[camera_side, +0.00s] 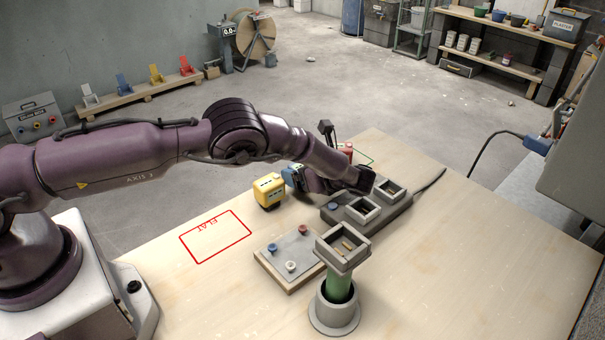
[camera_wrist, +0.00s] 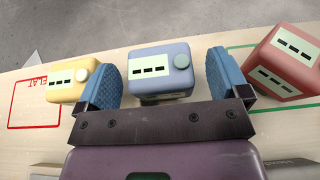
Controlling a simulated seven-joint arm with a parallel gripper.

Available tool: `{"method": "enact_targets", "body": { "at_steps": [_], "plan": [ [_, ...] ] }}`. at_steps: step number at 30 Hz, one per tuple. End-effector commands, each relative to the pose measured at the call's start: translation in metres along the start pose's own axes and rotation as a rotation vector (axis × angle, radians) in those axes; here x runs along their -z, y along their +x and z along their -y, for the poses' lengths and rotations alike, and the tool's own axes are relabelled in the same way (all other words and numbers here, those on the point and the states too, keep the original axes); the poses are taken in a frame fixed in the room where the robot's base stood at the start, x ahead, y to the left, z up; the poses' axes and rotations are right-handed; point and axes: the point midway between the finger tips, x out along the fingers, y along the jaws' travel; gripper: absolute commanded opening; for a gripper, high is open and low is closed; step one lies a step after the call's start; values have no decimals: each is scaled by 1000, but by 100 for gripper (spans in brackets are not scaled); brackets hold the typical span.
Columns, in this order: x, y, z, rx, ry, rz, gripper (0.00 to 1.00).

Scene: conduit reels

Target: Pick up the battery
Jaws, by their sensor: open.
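Three battery-like blocks with pale label strips stand in a row on the wooden table. The blue-grey one (camera_wrist: 161,65) is in the middle of the wrist view, with a round pale knob on its face. My gripper (camera_wrist: 161,80) is open, with one blue fingertip pad on each side of this block and gaps visible between. In the side view the blue block is mostly hidden by my gripper. The yellow one (camera_wrist: 72,79) is on the left, outside the left finger; it also shows in the side view (camera_side: 268,191). The red one (camera_wrist: 290,62) is on the right, partly cut off.
A grey charger-like unit (camera_side: 331,216) with open bays and a cable lies beside my gripper. Nearer are a board with small knobs (camera_side: 276,259) and a grey tray on a green post (camera_side: 340,288). A red "FLAT" outline (camera_side: 215,237) on the table is empty.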

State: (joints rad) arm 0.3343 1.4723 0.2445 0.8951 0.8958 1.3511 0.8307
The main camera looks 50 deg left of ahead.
Motion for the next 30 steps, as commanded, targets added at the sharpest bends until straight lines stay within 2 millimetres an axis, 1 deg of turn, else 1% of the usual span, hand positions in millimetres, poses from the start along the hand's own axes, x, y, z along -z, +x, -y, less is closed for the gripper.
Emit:
{"method": "enact_targets", "body": {
  "at_steps": [1, 3, 10, 11, 12, 14, 15, 18, 26, 30],
  "plan": [
    [0, 9, 0, -2, 0, 1, 94],
    [0, 15, 0, -2, 0, 0, 94],
    [0, 17, 0, 1, -1, -1, 94],
    [0, 17, 0, 1, -1, -1, 87],
    [-1, 17, 0, 1, -1, -1, 78],
    [-1, 17, 0, 1, -1, 0, 64],
    [-1, 17, 0, 1, -1, 0, 55],
    [-1, 17, 0, 1, -1, 0, 34],
    [-2, 16, 1, 2, -2, 0, 34],
    [-8, 13, 1, 2, -4, 0, 34]
  ]
}}
